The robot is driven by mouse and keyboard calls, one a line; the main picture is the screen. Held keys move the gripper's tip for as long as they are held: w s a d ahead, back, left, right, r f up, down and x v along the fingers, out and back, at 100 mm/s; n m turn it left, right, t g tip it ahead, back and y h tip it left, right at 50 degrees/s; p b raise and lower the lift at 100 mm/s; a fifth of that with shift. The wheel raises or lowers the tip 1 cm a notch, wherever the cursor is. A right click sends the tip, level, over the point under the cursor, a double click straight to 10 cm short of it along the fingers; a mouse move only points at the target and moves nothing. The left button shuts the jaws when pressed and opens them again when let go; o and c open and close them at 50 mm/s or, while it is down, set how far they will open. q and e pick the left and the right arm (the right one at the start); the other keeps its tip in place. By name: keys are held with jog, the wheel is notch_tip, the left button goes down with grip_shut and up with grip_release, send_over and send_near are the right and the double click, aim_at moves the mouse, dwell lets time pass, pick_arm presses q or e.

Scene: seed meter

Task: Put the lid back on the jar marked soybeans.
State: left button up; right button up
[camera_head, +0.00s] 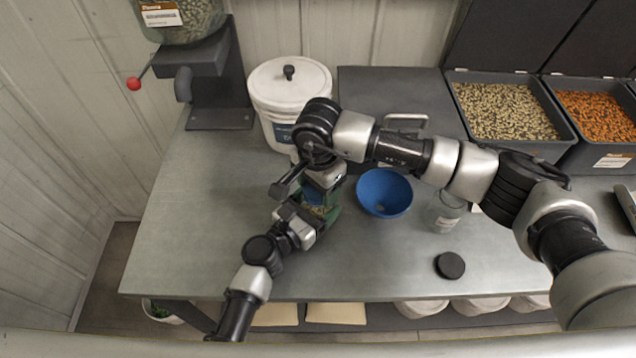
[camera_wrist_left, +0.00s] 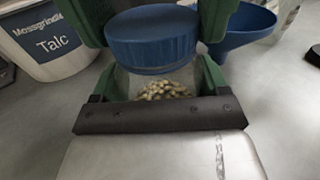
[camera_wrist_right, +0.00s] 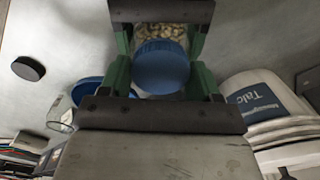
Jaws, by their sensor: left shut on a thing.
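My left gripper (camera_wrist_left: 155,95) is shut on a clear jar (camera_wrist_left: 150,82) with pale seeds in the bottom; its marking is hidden. A blue lid (camera_wrist_left: 152,40) is at the jar's mouth, roughly level; I cannot tell whether it is seated or just above. The lid also shows in the right wrist view (camera_wrist_right: 161,68). My right gripper (camera_wrist_right: 161,78) is over the jar from above, its green fingers on either side of the lid; whether they press on it is not clear. In the head view the right gripper (camera_head: 322,190) mostly hides jar and lid.
A blue funnel bowl (camera_head: 384,193), a clear labelled jar (camera_head: 446,212) and a black disc (camera_head: 450,265) are to the right. A white bucket marked Talc (camera_head: 290,95) stands behind. Seed bins (camera_head: 505,110) are at the back right. The table's left part (camera_head: 190,220) is clear.

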jog(key=c, duration=0.5)
pick_arm(q)
jog(key=shift+a, duration=0.1)
pick_arm(e)
jog(key=m, duration=1.2)
jog(key=o, duration=1.1)
notch_tip(320, 180, up, 12)
